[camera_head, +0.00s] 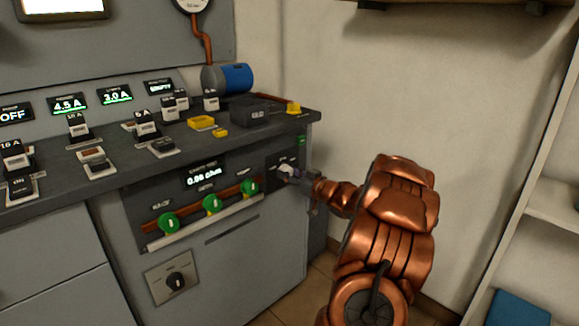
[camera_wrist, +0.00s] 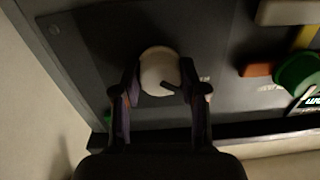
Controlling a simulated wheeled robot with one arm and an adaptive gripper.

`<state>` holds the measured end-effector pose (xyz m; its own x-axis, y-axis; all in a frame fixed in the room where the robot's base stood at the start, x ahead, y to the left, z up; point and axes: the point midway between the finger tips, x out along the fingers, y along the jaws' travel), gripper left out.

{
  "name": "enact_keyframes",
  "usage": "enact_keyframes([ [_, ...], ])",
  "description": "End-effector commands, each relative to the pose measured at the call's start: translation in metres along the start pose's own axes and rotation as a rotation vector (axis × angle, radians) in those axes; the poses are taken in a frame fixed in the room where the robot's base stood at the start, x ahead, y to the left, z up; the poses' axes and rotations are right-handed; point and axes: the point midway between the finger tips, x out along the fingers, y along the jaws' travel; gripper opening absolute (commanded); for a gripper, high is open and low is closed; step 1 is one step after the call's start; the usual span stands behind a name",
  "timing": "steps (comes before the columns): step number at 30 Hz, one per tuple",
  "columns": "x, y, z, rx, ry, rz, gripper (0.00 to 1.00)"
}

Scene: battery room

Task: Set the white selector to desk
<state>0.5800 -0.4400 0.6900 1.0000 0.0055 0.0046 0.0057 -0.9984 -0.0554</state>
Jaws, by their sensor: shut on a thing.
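The white selector (camera_head: 287,170) is on the dark panel at the right end of the cabinet front. In the wrist view it is a round white knob (camera_wrist: 159,71) with a dark pointer mark toward its lower right. My gripper (camera_head: 305,179) reaches it from the right. In the wrist view my gripper's fingers (camera_wrist: 160,85) stand on both sides of the knob and are shut on it. The label words around the selector are too small or hidden to read.
Several green knobs (camera_head: 212,203) sit on a copper bar left of the selector, under a lit display (camera_head: 205,175). A black rotary switch (camera_head: 175,281) is lower left. The counter (camera_head: 70,160) above holds breakers and a blue cylinder (camera_head: 237,77). A wall stands at right.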

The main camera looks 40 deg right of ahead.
Motion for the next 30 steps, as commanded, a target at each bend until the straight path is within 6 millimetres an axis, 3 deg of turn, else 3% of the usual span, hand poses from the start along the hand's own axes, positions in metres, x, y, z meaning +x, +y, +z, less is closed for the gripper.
enact_keyframes([
  [3,-0.0002,-0.0014,-0.0067,0.06,-0.005,-0.001,0.08],
  [30,0.0,-0.0019,-0.0048,0.537,0.009,-0.001,0.08],
])
